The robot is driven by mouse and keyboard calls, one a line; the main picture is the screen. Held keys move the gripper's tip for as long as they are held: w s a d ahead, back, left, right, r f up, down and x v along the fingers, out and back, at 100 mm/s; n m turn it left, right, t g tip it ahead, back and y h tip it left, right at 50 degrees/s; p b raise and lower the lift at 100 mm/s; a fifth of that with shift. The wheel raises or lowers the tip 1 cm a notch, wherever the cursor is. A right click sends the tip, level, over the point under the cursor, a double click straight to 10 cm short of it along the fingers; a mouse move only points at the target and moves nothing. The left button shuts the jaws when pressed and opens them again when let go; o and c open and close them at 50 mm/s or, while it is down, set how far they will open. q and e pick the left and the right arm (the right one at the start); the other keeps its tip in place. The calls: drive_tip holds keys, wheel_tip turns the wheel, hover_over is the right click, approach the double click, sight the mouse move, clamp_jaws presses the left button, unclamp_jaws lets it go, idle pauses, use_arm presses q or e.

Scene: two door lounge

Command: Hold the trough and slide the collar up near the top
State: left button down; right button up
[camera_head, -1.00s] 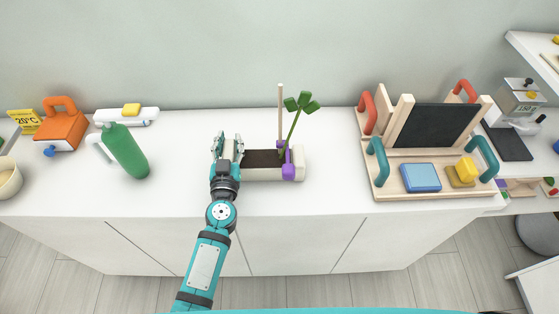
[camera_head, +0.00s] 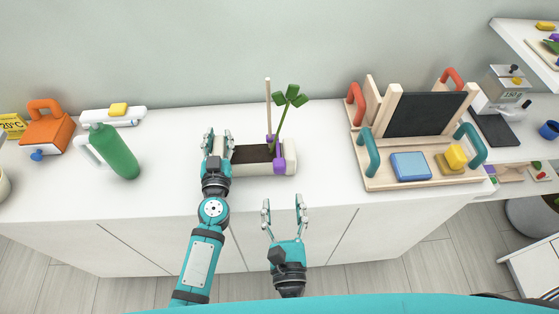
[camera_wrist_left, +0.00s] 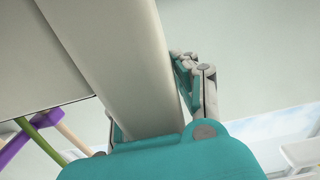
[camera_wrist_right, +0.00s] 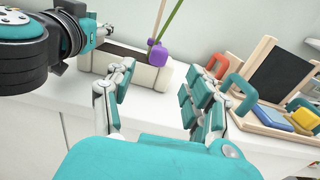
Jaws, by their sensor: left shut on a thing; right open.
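The trough (camera_head: 262,170) is a long cream box with dark soil, on the white counter. My left gripper (camera_head: 217,140) is shut on its left end; its cream wall (camera_wrist_left: 120,60) fills the middle of the left wrist view. The purple collar (camera_head: 279,163) sits low, at the trough's rim, by the foot of the wooden stake (camera_head: 268,100) and the green plant (camera_head: 288,103). The collar also shows in the right wrist view (camera_wrist_right: 157,54). My right gripper (camera_head: 283,204) is open and empty, in front of the counter edge, below and apart from the trough.
A green watering bottle (camera_head: 116,152) and an orange container (camera_head: 47,128) stand at the left. A wooden tray with a blackboard (camera_head: 426,114) and coloured handles stands at the right. The counter between trough and tray is clear.

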sight(280, 169)
drive_tip(key=w, duration=1.2)
drive_tip(key=shift+r, duration=0.1)
clamp_jaws()
